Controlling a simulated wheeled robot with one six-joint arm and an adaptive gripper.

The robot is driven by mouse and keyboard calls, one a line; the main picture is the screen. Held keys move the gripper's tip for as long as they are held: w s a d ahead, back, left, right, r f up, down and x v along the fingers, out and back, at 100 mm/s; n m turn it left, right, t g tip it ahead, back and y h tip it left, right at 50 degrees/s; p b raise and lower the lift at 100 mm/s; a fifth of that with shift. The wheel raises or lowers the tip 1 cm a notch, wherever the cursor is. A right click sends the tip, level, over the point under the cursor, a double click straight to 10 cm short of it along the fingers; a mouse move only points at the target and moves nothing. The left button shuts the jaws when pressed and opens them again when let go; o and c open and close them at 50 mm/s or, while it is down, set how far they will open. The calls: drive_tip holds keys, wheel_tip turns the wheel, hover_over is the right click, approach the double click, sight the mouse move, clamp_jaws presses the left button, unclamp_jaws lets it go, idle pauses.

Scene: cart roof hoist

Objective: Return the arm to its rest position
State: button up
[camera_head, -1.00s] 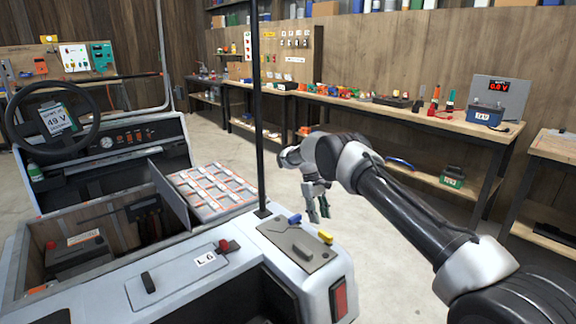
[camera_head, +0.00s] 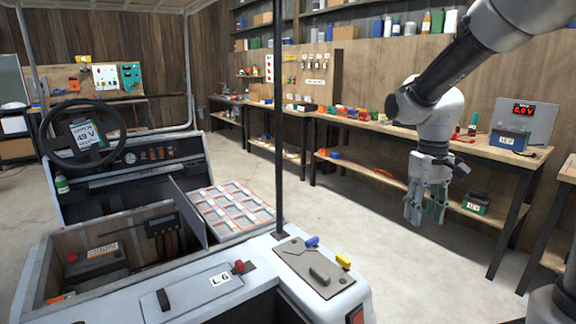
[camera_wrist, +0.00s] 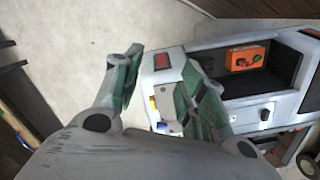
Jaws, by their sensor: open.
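My gripper (camera_head: 427,203) hangs from my raised arm at the right of the head view, fingers pointing down over the open floor. It is clear of the cart and in front of the workbench. In the wrist view my gripper (camera_wrist: 155,85) shows two green-padded fingers spread apart with nothing between them. The white cart (camera_head: 210,270) fills the lower left of the head view. A corner of the cart (camera_wrist: 240,45) with a red lamp also shows beyond the fingers in the wrist view.
The workbench (camera_head: 370,125) runs along the back wall, with a blue battery (camera_head: 509,139) and a meter (camera_head: 525,112) on it. A dark roof post (camera_head: 279,120) stands up from the cart. Bare floor (camera_head: 370,240) lies between cart and bench.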

drive_tip(key=s+d+r+m+t, duration=0.1)
drive_tip(key=s+d+r+t, duration=0.1)
drive_tip(key=s, duration=0.6)
drive_tip(key=s+d+r+t, duration=0.2)
drive_tip(key=s+r, duration=0.3)
drive_tip(key=s, duration=0.4)
drive_tip(key=shift+d+r+m+t, duration=0.3)
drive_tip(key=shift+d+m+t, duration=0.1)
drive_tip(key=shift+t, duration=0.2)
drive_tip(key=shift+a, duration=0.1)
